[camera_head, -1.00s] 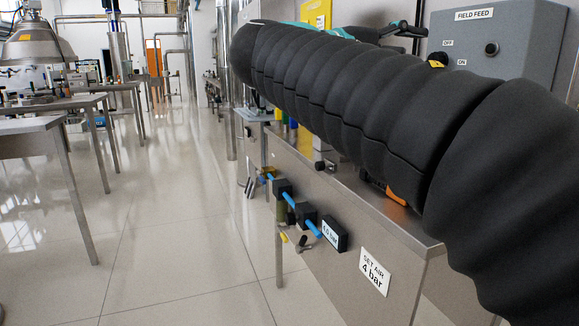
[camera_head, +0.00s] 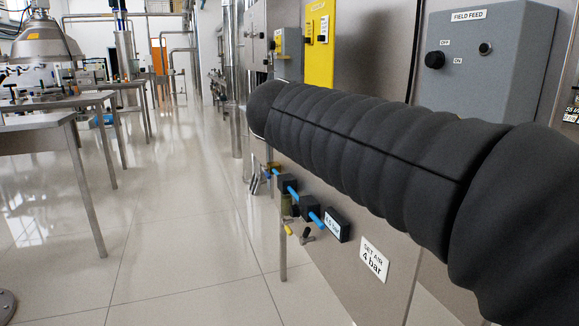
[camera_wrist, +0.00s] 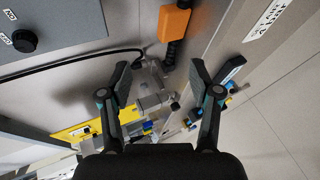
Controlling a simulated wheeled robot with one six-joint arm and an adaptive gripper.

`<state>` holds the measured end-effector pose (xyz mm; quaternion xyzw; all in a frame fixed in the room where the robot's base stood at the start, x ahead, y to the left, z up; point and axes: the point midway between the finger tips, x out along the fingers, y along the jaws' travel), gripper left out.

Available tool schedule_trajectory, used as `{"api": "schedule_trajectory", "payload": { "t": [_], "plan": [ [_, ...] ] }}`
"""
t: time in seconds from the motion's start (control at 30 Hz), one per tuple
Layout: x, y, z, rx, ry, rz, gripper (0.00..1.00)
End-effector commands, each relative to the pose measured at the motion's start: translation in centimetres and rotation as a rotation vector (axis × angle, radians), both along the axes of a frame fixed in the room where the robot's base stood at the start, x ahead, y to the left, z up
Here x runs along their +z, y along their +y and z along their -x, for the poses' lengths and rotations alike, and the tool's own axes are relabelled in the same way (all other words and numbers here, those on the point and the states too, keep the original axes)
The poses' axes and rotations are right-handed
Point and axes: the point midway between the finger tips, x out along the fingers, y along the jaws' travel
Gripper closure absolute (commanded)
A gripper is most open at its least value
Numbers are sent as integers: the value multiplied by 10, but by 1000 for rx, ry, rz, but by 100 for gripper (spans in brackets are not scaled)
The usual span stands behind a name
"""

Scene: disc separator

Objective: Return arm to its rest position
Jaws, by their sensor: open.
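My gripper (camera_wrist: 160,97) shows in the wrist view with its two fingers apart and nothing between them. Past the fingertips are grey fittings, an orange block and the steel side of the machine. In the head view my arm, in a black ribbed sleeve, stretches from the lower right to the upper middle, in front of the machine. My gripper is hidden from the head view.
A grey FIELD FEED box (camera_head: 497,75) with a black knob (camera_head: 435,60) and a yellow panel (camera_head: 318,45) stand behind my arm. Air fittings with blue tubing (camera_head: 293,193) stick out of the machine front. An orange block (camera_wrist: 174,24) shows in the wrist view. The floor at left is open, with tables beyond.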

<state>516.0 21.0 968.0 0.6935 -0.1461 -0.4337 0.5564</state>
Motion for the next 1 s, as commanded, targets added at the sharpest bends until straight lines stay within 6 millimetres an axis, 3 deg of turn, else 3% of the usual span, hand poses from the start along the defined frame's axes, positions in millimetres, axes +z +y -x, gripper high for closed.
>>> {"api": "schedule_trajectory", "payload": {
  "t": [0.1, 0.2, 0.4, 0.5, 0.7, 1.0],
  "plan": [
    [-67, 4, 22, 38, 84, -198, 37],
    [-120, 8, 50, 34, 137, -392, 37],
    [-206, 13, 122, -68, 167, -798, 37],
    [-238, 14, 160, -155, 140, -986, 37],
    [-272, 0, 212, -301, 62, -1169, 37],
    [-261, -21, 220, -344, -36, -1179, 37]
  ]
}}
